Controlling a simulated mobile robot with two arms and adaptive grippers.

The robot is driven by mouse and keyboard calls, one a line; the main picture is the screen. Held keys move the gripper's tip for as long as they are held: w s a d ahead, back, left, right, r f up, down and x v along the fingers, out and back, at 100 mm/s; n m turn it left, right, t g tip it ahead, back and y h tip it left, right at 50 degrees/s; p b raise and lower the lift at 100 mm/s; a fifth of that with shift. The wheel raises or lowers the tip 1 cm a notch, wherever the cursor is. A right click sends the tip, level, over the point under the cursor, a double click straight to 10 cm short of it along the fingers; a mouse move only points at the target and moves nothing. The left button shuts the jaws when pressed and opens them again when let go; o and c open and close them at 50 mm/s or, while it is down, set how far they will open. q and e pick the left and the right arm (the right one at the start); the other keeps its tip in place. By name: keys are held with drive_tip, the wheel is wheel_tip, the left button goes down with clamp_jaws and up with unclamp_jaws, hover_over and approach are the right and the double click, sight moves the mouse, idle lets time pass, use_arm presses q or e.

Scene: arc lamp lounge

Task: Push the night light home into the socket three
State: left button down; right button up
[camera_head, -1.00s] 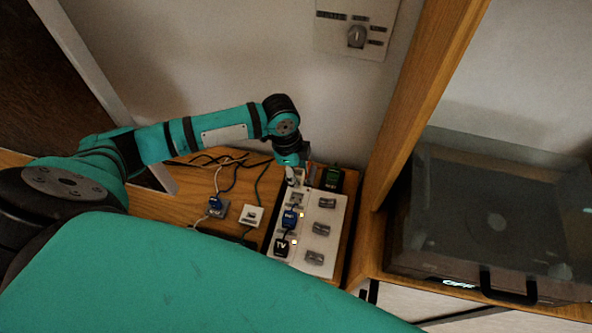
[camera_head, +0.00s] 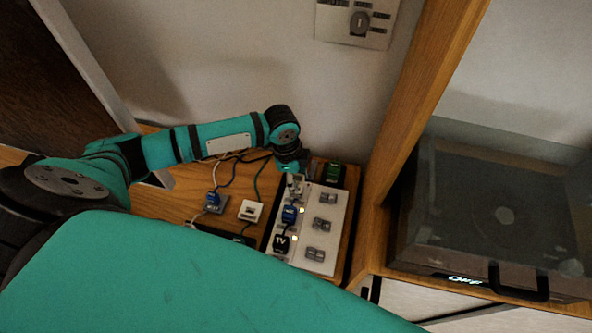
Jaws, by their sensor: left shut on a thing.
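The white power strip (camera_head: 304,232) lies on the wooden top, with sockets in two columns. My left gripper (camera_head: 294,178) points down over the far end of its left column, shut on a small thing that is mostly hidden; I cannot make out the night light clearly. A grey socket or pale piece shows just below the fingers, and I cannot tell whether the held thing touches the strip. A blue plug (camera_head: 290,214) and a black TV plug (camera_head: 281,243) sit nearer in the same column. My right gripper is not in view.
The strip's right column has grey sockets (camera_head: 321,225). A green plug (camera_head: 333,173) stands at its far end. Left of the strip are a white plug (camera_head: 250,211), a blue plug on a grey block (camera_head: 214,199) and loose cables. A wooden post (camera_head: 405,110) rises on the right.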

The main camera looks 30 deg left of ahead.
use_arm(q)
drive_tip(key=shift+r, duration=0.1)
idle(0.3)
drive_tip(key=shift+p, duration=0.45)
drive_tip(key=shift+p, duration=0.5)
idle(0.8)
drive_tip(key=shift+p, duration=0.3)
drive_tip(key=shift+f+b, duration=0.7)
drive_tip(key=shift+f, duration=1)
drive_tip(key=c, duration=0.8)
unclamp_jaws()
